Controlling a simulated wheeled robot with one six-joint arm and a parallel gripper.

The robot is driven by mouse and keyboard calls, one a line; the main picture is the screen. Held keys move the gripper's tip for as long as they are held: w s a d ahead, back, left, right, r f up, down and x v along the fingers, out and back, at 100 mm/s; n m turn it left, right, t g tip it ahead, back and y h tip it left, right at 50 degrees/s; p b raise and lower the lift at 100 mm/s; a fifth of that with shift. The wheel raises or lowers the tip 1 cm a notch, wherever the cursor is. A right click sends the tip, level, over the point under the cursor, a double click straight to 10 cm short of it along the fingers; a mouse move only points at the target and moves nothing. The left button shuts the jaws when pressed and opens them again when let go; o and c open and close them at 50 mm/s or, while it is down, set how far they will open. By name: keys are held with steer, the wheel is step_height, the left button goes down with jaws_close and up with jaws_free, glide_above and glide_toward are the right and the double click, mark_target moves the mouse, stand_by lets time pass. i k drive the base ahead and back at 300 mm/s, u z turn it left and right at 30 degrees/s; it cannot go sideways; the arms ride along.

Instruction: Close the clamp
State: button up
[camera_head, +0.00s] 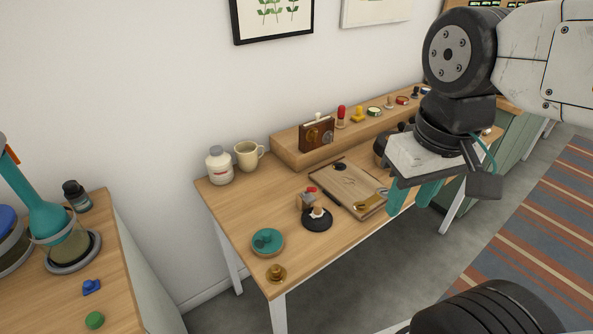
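My gripper (414,195) hangs at the right, over the right end of the wooden desk. Its two teal fingers point down and stand apart, with nothing seen between them. A wooden board (343,190) lies on the desk to the left of my gripper, with a dark knob (340,167) near its back edge and brass-coloured pieces (365,206) on its front right part. I cannot tell for sure which thing is the clamp, or whether it is open. My gripper hides part of the desk behind it.
A round black base (317,222), a small block with a red top (307,198), a teal dish (268,242) and a brass piece (276,273) are on the desk's left part. A mug (248,155) and white bottle (219,165) stand behind. A raised shelf (287,143) carries stamps.

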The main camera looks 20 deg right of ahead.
mark_target(313, 189)
steer(key=u, duration=2.25)
steer(key=k, duration=1)
steer(key=z, duration=1.55)
steer(key=i, duration=0.5)
steer(key=z, duration=0.1)
